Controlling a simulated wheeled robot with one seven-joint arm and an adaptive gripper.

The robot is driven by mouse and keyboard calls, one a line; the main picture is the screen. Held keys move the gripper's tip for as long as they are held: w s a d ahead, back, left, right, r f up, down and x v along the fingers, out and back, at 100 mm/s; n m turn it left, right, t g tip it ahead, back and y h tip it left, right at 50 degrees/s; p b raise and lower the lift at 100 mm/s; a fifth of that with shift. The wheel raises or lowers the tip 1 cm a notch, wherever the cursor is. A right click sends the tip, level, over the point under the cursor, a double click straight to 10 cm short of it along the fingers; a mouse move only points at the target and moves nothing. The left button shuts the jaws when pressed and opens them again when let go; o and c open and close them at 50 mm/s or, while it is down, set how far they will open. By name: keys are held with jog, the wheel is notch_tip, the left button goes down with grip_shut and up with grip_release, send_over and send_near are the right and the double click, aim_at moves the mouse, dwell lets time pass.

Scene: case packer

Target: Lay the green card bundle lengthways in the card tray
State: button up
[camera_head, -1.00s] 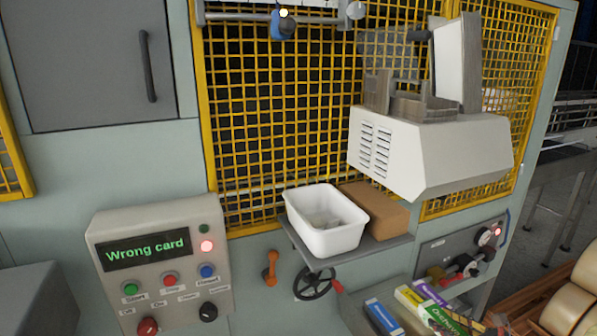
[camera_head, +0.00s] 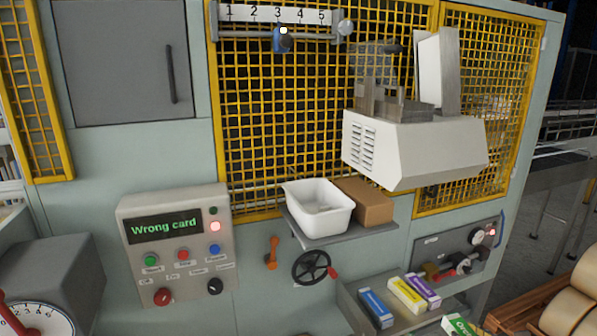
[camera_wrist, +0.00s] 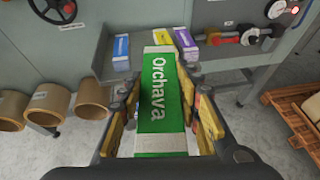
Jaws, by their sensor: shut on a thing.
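The green card bundle (camera_wrist: 161,85), lettered "Orchava" with white bands at its ends, lies between the fingers of my gripper (camera_wrist: 160,72) in the wrist view. My gripper is shut on its long sides. In the head view only one end of the green bundle (camera_head: 459,325) shows at the bottom edge, and the gripper is out of sight. A grey metal tray (camera_head: 350,295) holds a blue bundle (camera_head: 376,308), a yellow bundle (camera_head: 406,294) and a purple bundle (camera_head: 424,289). I cannot tell whether this is the card tray. The green bundle is in front of it.
A white bin (camera_head: 318,222) and a brown box (camera_head: 366,201) stand on a shelf above the grey tray. A handwheel (camera_head: 313,267) is below the shelf. A white machine head (camera_head: 415,150) juts out at the right. The panel display (camera_head: 164,226) reads "Wrong card".

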jog(key=shift+d+r+m+h, duration=0.1)
jog(key=shift+d+m+h, duration=0.2)
jog(key=shift+d, duration=0.05)
jog(key=shift+w, duration=0.15)
jog(key=w+a+y, duration=0.1)
jog(key=w+a, duration=0.2)
jog(key=a, duration=1)
jog(key=w+a+n, duration=0.1)
jog(key=w+a, duration=0.2)
jog(key=a, duration=1)
jog(key=shift+w+a+f+n+y, duration=0.2)
jog(key=shift+f+n+y, duration=0.1)
jog(key=shift+f+y, duration=0.1)
jog(key=shift+d, duration=0.1)
